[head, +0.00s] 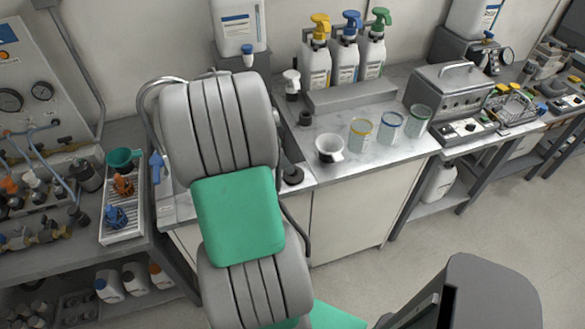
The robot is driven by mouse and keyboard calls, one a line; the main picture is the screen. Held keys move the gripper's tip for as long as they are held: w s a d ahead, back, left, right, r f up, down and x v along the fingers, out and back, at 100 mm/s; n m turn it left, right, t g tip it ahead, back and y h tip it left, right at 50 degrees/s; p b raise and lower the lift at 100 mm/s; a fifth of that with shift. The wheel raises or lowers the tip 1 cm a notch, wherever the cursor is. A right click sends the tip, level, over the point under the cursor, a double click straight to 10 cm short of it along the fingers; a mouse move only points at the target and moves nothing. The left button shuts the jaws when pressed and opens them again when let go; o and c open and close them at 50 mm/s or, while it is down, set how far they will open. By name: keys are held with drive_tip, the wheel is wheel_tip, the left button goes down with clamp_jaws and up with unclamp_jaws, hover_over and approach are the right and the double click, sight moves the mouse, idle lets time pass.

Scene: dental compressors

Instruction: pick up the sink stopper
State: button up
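A small dark round piece (292,174) on the counter, just right of the large grey and green form in front, looks like the sink stopper. It lies near the counter's front edge, and its left side is close to what covers it. Another small dark round item (305,118) stands farther back, so I cannot be certain which is the stopper. The sink basin is mostly hidden; a curved metal pipe shows at the upper left. My gripper's fingers do not show in the head view.
A white cup (329,149) and several clear jars with coloured rims (391,125) stand right of the dark piece. Spray bottles (345,54) line the back. A metal box (449,92) stands farther right. A tray (125,226) is at left.

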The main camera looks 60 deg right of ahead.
sight(294, 167)
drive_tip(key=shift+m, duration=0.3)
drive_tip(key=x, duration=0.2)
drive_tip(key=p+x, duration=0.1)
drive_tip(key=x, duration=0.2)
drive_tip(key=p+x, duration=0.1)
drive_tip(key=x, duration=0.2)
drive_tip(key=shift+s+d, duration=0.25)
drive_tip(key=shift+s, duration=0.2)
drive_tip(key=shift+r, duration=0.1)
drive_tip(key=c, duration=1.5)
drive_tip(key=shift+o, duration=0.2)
